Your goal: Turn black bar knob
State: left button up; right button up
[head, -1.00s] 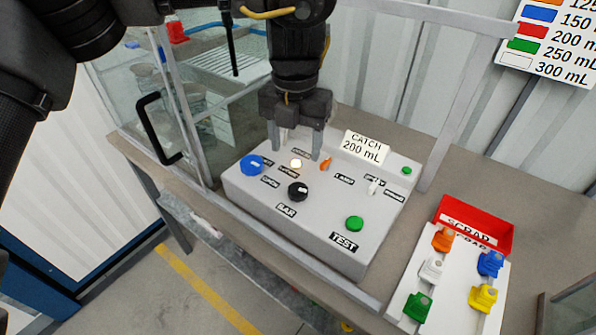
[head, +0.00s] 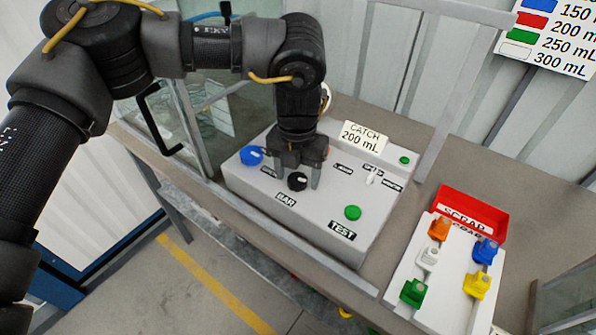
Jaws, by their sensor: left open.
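The black bar knob (head: 297,181) sits on the sloped face of the grey control box (head: 330,222), above the "BAR" label (head: 286,200). My left gripper (head: 297,182) is open, pointing down, with one finger on each side of the black knob. I cannot tell whether the fingers touch it. The blue knob (head: 251,155) is to the left of the gripper. The green button (head: 352,213) is to the right, above the "TEST" label. The orange switch and the pale lamp are hidden behind the gripper. My right gripper is not in view.
A "CATCH 200 mL" sign (head: 363,137) stands at the back of the box. A red scrap bin (head: 470,212) and a white board (head: 440,300) with coloured clips are to the right. A clear-walled enclosure with a black handle (head: 160,120) is at the left.

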pick_arm(q)
jog(key=c, duration=1)
